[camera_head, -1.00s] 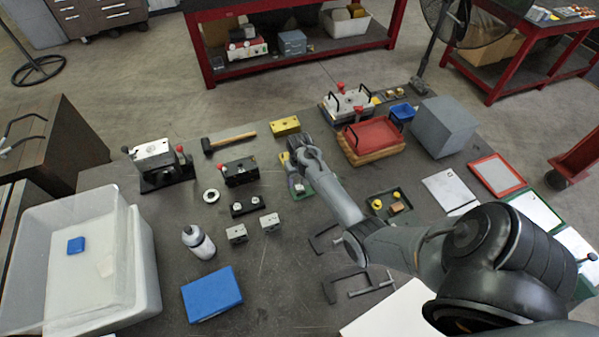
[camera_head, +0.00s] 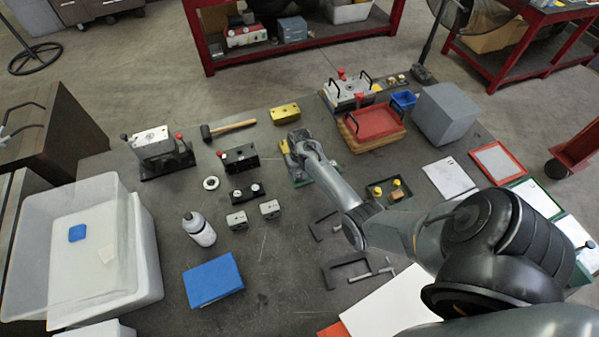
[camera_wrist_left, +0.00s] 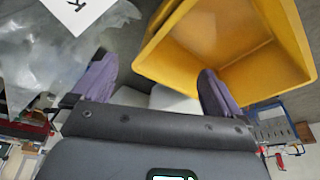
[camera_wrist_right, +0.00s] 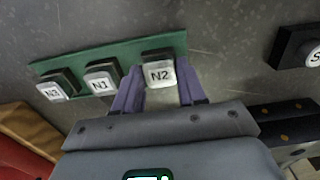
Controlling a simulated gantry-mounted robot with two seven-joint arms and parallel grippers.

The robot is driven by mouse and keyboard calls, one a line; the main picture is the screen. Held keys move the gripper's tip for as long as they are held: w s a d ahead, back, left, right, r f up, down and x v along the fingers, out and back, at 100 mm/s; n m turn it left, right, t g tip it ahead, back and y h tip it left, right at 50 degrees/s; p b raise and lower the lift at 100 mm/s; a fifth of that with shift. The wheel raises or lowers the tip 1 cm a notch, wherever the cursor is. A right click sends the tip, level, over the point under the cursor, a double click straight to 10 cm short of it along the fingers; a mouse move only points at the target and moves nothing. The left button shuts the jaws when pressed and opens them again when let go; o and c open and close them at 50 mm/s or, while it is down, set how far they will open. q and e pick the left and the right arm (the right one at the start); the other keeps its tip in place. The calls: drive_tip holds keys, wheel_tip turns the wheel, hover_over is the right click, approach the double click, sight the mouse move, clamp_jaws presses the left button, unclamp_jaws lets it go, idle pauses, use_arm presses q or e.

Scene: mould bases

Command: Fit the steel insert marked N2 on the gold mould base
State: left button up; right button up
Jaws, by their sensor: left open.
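The steel insert marked N2 (camera_wrist_right: 159,74) is a small block with a white-faced label, at the right end of a green tray (camera_wrist_right: 120,57) in the right wrist view. My right gripper (camera_wrist_right: 160,84) has its fingers close in on both sides of N2. In the head view my right gripper (camera_head: 299,148) is over the tray, which it partly hides, along with the inserts. The gold mould base (camera_head: 285,113) lies just behind it, clear of the gripper. My left gripper (camera_wrist_left: 158,88) is open and empty in the left wrist view; it is outside the head view.
Inserts N3 (camera_wrist_right: 53,89) and N1 (camera_wrist_right: 100,82) sit left of N2. A black base (camera_head: 240,159), a silver base (camera_head: 152,143) and a hammer (camera_head: 229,128) stand left of the gold base. A red tray (camera_head: 374,122) is to its right. A yellow bin (camera_wrist_left: 270,72) is beside my left gripper.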

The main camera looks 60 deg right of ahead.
clamp_jaws()
use_arm(q)
drive_tip(key=shift+r, duration=0.1)
use_arm(e)
drive_tip(key=shift+r, duration=0.1)
use_arm(q)
drive_tip(key=shift+a+r+p, duration=0.15)
drive_tip(key=shift+r+p, duration=0.7)
drive_tip(key=shift+p, duration=0.1)
use_arm(e)
drive_tip(key=shift+r, duration=0.7)
